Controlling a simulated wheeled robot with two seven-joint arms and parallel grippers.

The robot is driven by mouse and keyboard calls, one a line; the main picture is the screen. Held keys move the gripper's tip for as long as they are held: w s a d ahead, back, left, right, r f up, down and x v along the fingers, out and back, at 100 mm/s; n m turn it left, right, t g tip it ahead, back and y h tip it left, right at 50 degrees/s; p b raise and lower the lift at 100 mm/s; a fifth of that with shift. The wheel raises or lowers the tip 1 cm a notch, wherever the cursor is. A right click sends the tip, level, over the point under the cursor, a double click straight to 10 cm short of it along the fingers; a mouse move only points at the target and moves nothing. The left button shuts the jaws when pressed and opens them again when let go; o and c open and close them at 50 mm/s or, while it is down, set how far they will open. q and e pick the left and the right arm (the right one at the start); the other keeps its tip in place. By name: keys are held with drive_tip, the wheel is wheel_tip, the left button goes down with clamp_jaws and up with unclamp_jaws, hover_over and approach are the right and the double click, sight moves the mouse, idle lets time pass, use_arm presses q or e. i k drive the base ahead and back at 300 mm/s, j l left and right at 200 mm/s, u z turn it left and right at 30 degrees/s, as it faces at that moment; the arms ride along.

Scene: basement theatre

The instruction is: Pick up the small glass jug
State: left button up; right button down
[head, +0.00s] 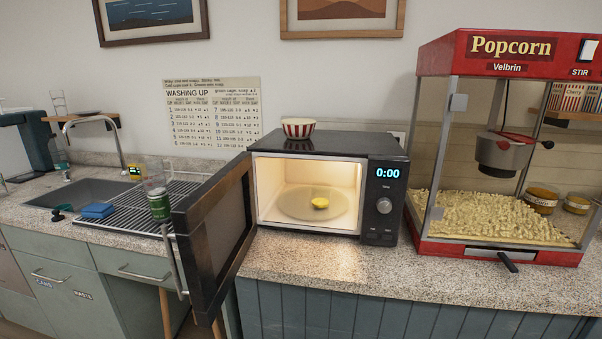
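A clear glass vessel (154,182), which may be the small glass jug, stands on the wire drying rack (128,221) left of the microwave door. Its outline is faint, and I cannot make out a handle or spout. A green can (160,207) shows at its lower part; I cannot tell whether it is in front of or behind the glass. Neither of my grippers is in view.
A striped bowl (298,128) sits on top. Blue sponges (97,211), a sink (80,192) and a popcorn machine (475,253) flank it.

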sight(320, 196)
drive_tip(key=j+z, duration=0.3)
drive_tip(key=j, duration=0.5)
drive_tip(key=j+z, duration=0.25)
drive_tip(key=j, duration=0.55)
drive_tip(key=j+z, duration=0.3)
drive_tip(key=j, duration=0.5)
drive_tip(key=l+z, duration=0.2)
drive_tip(key=l, duration=0.25)
drive_tip(key=i+l+z, duration=0.15)
drive_tip(key=l, duration=0.25)
drive_tip(key=l+z, duration=0.2)
drive_tip(key=l, duration=0.2)
drive_tip(key=i+l+z, duration=0.2)
drive_tip(key=l, duration=0.2)
